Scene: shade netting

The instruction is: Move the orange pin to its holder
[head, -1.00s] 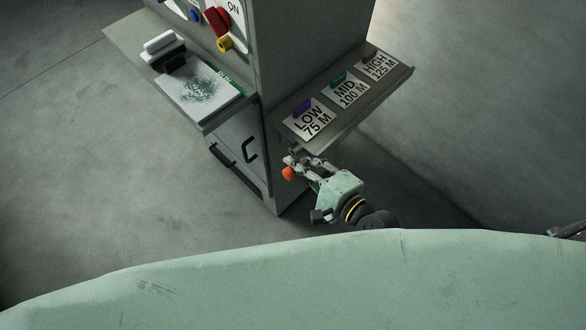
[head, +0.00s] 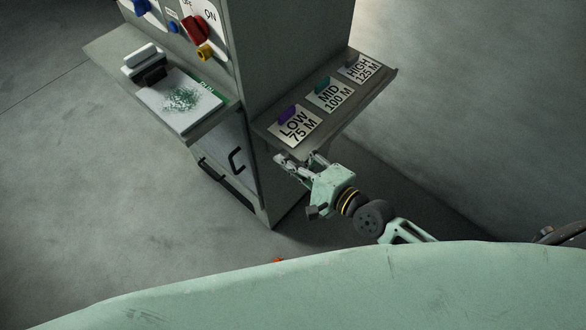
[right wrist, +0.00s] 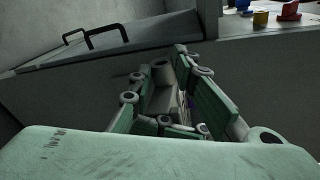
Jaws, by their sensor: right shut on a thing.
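A small orange piece (head: 278,260), which looks like the orange pin, shows just above the edge of my green body, low and apart from my right gripper. Most of it is hidden. My right gripper (head: 284,160) is beside the cabinet, just below the near edge of the sloped shelf with the cards. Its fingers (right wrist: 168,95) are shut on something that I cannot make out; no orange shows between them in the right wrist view. An orange holder cannot be made out. My left gripper is not in view.
The sloped shelf (head: 320,137) carries LOW, MID and HIGH cards with purple, teal and dark pieces. The grey cabinet (head: 290,60) has black handles and a red switch (head: 197,30). A left shelf (head: 108,47) holds a speckled white board (head: 180,100). Floor at left is clear.

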